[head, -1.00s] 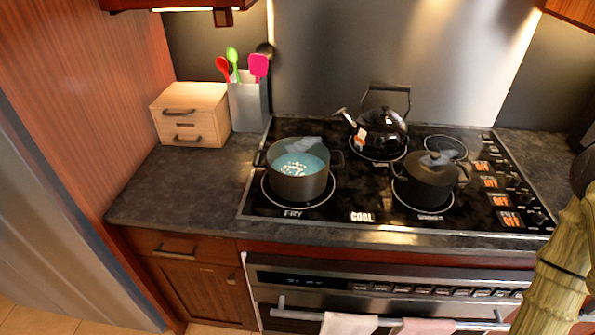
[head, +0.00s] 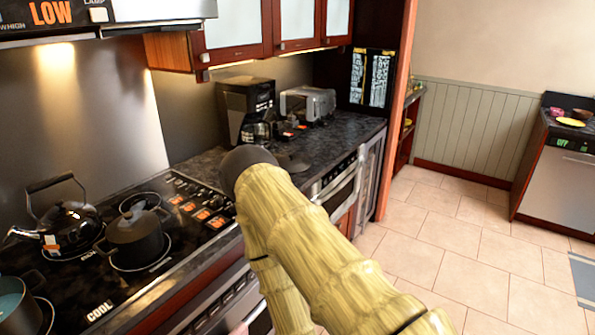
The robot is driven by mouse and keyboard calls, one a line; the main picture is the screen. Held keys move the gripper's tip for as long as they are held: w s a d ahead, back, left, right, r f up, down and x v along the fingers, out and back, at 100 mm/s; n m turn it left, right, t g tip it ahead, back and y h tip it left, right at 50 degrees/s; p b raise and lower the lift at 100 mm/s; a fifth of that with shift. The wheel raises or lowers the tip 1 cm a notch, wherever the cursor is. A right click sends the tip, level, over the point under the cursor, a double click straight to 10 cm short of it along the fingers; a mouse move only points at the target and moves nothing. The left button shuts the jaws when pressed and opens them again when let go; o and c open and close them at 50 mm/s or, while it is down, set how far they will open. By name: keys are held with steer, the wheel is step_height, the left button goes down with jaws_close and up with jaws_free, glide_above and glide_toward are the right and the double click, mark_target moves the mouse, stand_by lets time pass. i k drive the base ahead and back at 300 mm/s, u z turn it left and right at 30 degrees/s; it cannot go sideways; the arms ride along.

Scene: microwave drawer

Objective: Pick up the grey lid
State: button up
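A dark grey, round, flat thing that looks like a lid (head: 293,162) lies on the counter just beyond my arm, near the coffee maker. My arm partly covers the area around it. A dark pot (head: 135,238) with a lid on it stands on the stove at the left. An open pot (head: 16,305) with blue liquid is cut off by the lower left edge. My bamboo-patterned arm crosses the middle of the view, with a dark rounded joint over the counter edge. My gripper's fingers do not show.
A black kettle (head: 70,225) stands at the back of the stove. A coffee maker (head: 245,110) and a toaster (head: 308,104) stand on the counter (head: 345,140) against the wall.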

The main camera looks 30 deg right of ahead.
mark_target(291, 162)
steer(key=k, duration=0.95)
steer(key=z, duration=0.8)
steer(key=i, duration=0.75)
steer(key=z, duration=0.8)
steer(key=i, duration=1)
steer(key=u, duration=0.65)
steer(key=i, duration=0.65)
steer(key=u, duration=0.6)
